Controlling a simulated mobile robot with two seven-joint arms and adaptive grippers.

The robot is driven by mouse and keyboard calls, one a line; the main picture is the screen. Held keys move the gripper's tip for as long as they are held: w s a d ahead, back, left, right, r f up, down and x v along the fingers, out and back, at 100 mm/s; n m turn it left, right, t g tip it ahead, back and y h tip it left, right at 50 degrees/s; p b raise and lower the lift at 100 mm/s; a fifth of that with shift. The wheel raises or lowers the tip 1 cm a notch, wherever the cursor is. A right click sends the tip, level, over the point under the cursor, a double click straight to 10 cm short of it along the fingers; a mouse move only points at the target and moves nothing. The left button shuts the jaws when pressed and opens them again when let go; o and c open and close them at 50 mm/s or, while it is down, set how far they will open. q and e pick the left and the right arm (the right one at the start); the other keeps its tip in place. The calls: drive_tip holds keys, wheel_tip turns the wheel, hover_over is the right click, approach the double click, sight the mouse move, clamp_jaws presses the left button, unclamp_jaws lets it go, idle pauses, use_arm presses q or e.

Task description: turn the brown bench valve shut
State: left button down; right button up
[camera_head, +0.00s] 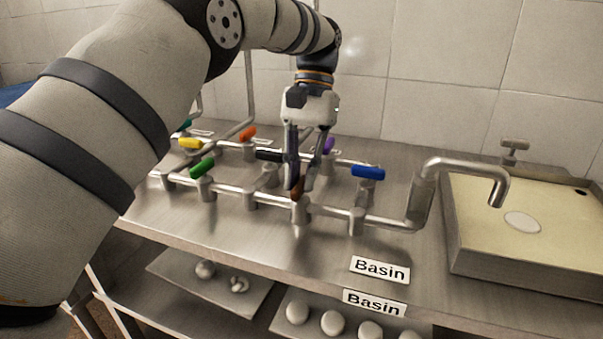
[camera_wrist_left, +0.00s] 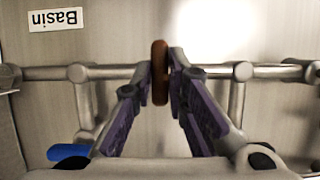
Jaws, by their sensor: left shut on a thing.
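The brown bench valve handle (camera_head: 297,194) is on the front pipe of the steel bench, in the middle of the manifold. In the left wrist view the brown handle (camera_wrist_left: 160,72) stands lengthwise across the horizontal pipe. My left gripper (camera_head: 300,185) reaches down from above and is shut on this handle. In the left wrist view the two purple-padded fingers (camera_wrist_left: 162,85) press it from both sides. The fingers hide part of the handle in the head view. My right gripper is in neither view.
Close by are a blue handle (camera_head: 368,172) to the right, a green one (camera_head: 202,167) to the left, and black (camera_head: 270,156) and purple (camera_head: 328,145) ones behind. A spout (camera_head: 470,168) reaches over the basin (camera_head: 455,235) at right. The front bench strip is mostly clear.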

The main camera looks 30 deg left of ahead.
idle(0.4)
use_arm(q)
drive_tip(key=c, duration=1.6)
unclamp_jaws()
